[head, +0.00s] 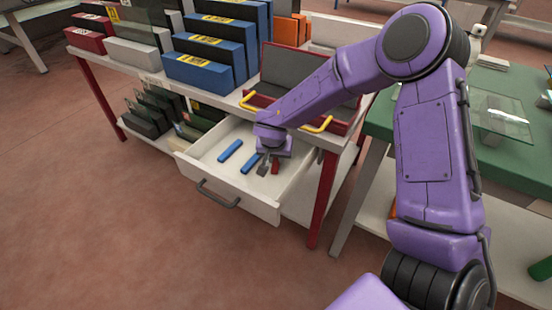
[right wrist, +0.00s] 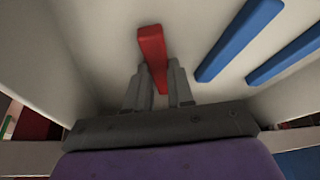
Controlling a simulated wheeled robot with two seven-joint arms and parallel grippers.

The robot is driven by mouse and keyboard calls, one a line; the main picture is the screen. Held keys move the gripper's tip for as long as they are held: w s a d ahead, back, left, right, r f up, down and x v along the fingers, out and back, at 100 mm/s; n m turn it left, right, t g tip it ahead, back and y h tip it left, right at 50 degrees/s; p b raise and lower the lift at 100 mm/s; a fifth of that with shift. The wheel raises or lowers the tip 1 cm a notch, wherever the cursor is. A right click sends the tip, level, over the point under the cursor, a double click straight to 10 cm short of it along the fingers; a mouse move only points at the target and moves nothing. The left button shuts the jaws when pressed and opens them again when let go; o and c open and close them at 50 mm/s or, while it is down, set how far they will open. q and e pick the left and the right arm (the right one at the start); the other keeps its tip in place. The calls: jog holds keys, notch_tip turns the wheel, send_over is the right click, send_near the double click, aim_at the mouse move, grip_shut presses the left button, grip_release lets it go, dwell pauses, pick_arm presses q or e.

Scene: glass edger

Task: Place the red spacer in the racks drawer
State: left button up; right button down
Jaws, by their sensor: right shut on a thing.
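The red spacer (right wrist: 151,45) is between the fingers of my right gripper (right wrist: 158,85) in the right wrist view, and the fingers are shut on it. In the head view my right gripper (head: 268,168) reaches down inside the open white drawer (head: 215,178), and a bit of the red spacer (head: 276,167) shows beside the fingers. The spacer is at or close to the drawer floor; I cannot tell whether it touches. Two blue spacers lie in the drawer, one at the left (head: 230,150) and one close to the gripper (head: 250,163). My left gripper does not show.
The drawer hangs open under a bench with red legs (head: 326,195). On the bench stand blue racks (head: 200,72) and a red tray (head: 340,118) with yellow handles. A green table (head: 380,120) with a glass sheet (head: 500,115) is at the right. The floor at the left is clear.

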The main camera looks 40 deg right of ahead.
jog(key=shift+a+r, duration=0.1)
jog(key=c, duration=1)
grip_release()
jog(key=p+v, duration=0.4)
jog(key=v, duration=0.8)
